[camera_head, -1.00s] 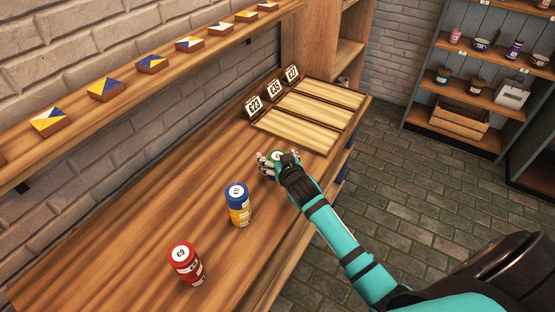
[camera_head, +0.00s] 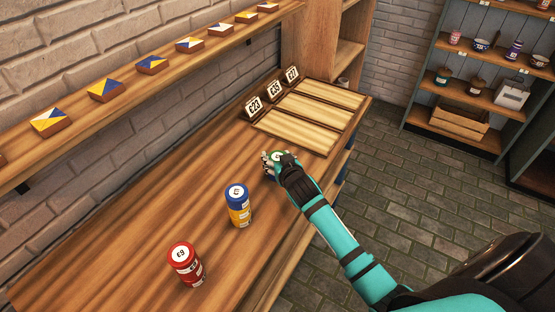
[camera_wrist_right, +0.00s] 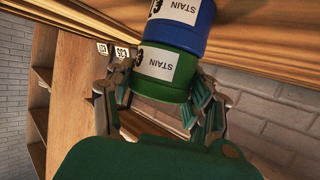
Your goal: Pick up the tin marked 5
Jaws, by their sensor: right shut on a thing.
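A green tin (camera_wrist_right: 162,85) with a white STAIN label is between the fingers of my right gripper (camera_wrist_right: 160,103), which is shut on it. A blue tin (camera_wrist_right: 192,28) with a similar label touches its far end in the wrist view. In the head view my right gripper (camera_head: 273,162) is over the counter, and only the green tin's pale-marked top (camera_head: 277,155) shows between the fingers. The number on it is too small to read surely. My left gripper is not in view.
A blue tin on a yellow tin (camera_head: 240,216) and red tins (camera_head: 186,263) stand nearer on the wooden counter (camera_head: 130,235). Three pale panels (camera_head: 293,131) with price cards lie beyond. A wall shelf (camera_head: 130,90) carries several painted blocks. The counter's back left is clear.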

